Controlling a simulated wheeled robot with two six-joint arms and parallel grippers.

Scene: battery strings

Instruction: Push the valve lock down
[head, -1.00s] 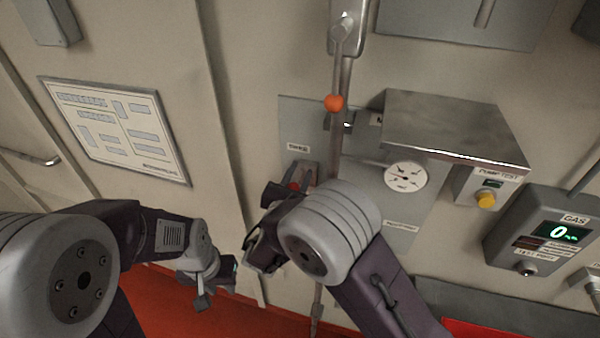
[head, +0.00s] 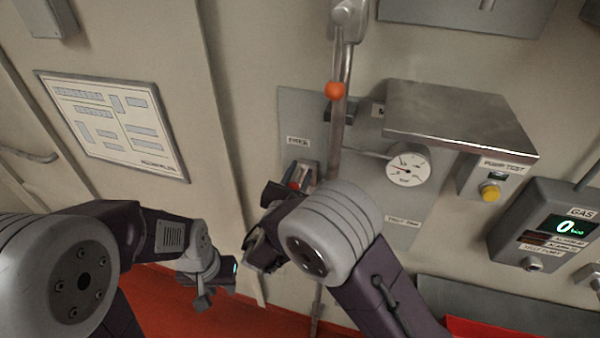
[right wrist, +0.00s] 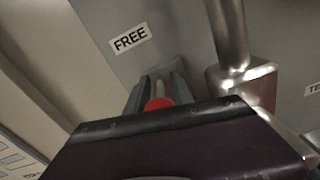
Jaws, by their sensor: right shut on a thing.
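The valve lock is a red-tipped piece (head: 294,185) in a grey bracket on the wall plate, below a label reading FREE. Its red end (right wrist: 159,104) also shows in the right wrist view, just beyond the dark gripper body, between two grey side walls. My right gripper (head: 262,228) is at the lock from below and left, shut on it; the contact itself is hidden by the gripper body. My left gripper (head: 212,287) hangs low at left, away from the wall plate; its jaws are too small to read.
A metal pipe (head: 340,135) with an orange ball (head: 335,90) runs beside the lock. A dial gauge (head: 408,165), a shelf-like metal cover (head: 460,120), a pump test box (head: 487,180) and a gas display (head: 545,225) are to the right. A framed chart (head: 115,127) hangs at left.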

